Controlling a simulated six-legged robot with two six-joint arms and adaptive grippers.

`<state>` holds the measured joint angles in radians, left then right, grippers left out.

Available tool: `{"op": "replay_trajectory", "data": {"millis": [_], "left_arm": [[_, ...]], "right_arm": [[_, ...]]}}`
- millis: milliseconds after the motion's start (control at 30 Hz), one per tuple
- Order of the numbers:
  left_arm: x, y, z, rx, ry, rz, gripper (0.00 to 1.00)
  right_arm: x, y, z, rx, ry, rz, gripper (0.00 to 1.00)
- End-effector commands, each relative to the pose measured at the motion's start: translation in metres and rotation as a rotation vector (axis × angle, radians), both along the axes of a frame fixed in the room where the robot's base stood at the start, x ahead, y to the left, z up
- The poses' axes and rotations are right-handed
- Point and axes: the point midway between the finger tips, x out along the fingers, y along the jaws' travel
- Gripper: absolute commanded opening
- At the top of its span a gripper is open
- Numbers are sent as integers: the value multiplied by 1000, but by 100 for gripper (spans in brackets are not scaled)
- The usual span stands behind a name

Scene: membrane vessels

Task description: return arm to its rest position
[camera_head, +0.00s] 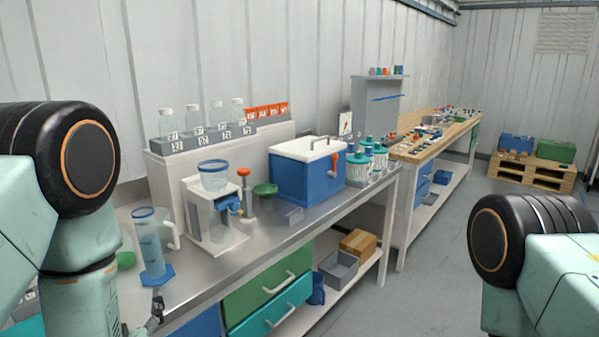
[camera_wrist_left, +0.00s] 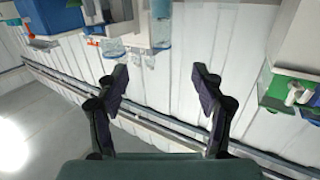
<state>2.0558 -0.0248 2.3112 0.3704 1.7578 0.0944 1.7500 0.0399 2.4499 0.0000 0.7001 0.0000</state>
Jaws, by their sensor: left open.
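My left arm comes in from the left in the head view, its gripper (camera_head: 157,305) low beside the front edge of the bench (camera_head: 268,252). Only part of that gripper shows there. In the left wrist view my left gripper (camera_wrist_left: 161,82) is open, its two dark fingers spread wide with nothing between them. My right arm shows at the right edge of the head view, but its gripper is out of view.
On the bench stand a measuring jug (camera_head: 150,245), a white stand (camera_head: 215,225), a blue cooler box (camera_head: 307,172) and several bottles on a raised shelf. A wooden workbench (camera_head: 432,140) and a pallet (camera_head: 530,172) stand farther back. The floor right of the bench is clear.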

Motion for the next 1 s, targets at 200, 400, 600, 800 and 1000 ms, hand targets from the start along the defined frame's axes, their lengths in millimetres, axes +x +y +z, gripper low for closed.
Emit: {"op": "replay_trajectory", "data": {"millis": [200,400,600,800,1000], "left_arm": [[-6,-6,-42,-51,191,-29,68],[-35,-18,-105,-110,454,-75,68],[-115,-40,-198,-184,863,-148,68],[-222,-59,-270,-249,1261,-218,68],[-297,-67,-310,-295,1475,-245,68]], "right_arm": [[0,0,0,0,0,0,40],[0,0,-5,0,0,0,40],[0,0,-21,0,0,0,40],[0,0,-42,0,0,0,40],[0,0,-63,0,0,0,40]]}}
